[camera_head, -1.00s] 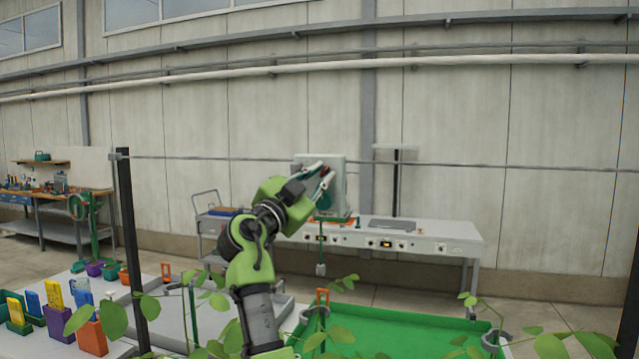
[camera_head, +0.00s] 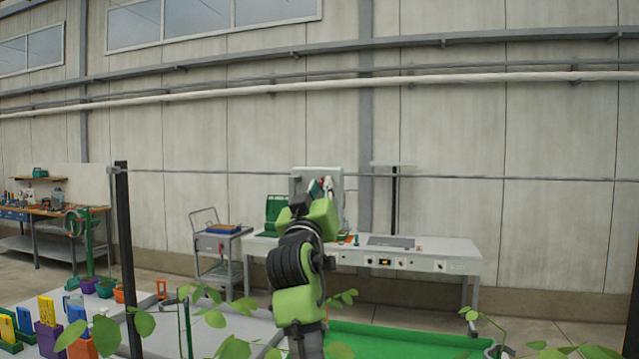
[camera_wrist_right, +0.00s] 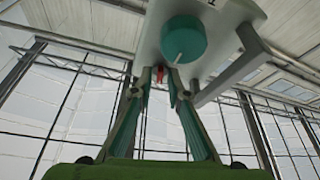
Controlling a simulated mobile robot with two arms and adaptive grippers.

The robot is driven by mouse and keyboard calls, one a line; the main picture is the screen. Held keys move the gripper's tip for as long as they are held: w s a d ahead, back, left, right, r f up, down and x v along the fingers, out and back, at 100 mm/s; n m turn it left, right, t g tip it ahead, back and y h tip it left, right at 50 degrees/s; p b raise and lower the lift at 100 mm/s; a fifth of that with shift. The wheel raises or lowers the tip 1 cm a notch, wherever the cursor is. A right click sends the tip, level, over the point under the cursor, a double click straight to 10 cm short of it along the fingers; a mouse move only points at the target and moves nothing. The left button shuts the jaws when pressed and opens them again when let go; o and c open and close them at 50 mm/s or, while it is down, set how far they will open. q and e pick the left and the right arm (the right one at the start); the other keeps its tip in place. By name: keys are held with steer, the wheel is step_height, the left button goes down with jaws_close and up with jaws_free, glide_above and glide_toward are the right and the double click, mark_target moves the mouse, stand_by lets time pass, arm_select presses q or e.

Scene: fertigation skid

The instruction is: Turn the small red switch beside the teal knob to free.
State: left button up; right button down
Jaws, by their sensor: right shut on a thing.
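The teal knob (camera_wrist_right: 184,42) is a round dial with a pale pointer line, on a light grey panel (camera_wrist_right: 228,18) in the right wrist view. The small red switch (camera_wrist_right: 160,74) shows just below and left of it, between my fingertips. My right gripper (camera_wrist_right: 162,80) is shut on the red switch. In the head view my right gripper (camera_head: 325,185) reaches up to the panel box (camera_head: 299,182), and my own arm and fingers cover the knob and most of its face. My left gripper is not in view.
A long grey workbench (camera_head: 450,247) stands behind the arm, with a grey cart (camera_head: 222,247) to its left. A green tray (camera_head: 400,340) and plant leaves (camera_head: 105,335) are in front. A dark post (camera_head: 127,250) stands left. A thin cable crosses the view.

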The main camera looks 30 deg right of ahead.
steer(key=n+p, duration=0.1)
steer(key=n+y+p, duration=0.1)
steer(key=n, duration=0.1)
steer(key=n+t+y+p, duration=0.1)
steer(key=shift+s+d+r+n, duration=0.1)
steer(key=shift+r+n, duration=0.2)
steer(key=shift+n, duration=0.1)
steer(key=n+y+p, duration=0.1)
steer(key=n+p, duration=0.1)
steer(key=shift+f+n+p, duration=0.1)
steer(key=shift+n+p, duration=0.2)
steer(key=shift+p, duration=0.05)
steer(key=shift+f+n+y, duration=0.15)
steer(key=shift+n+y, duration=0.25)
steer(key=c, duration=2.2)
jaws_free()
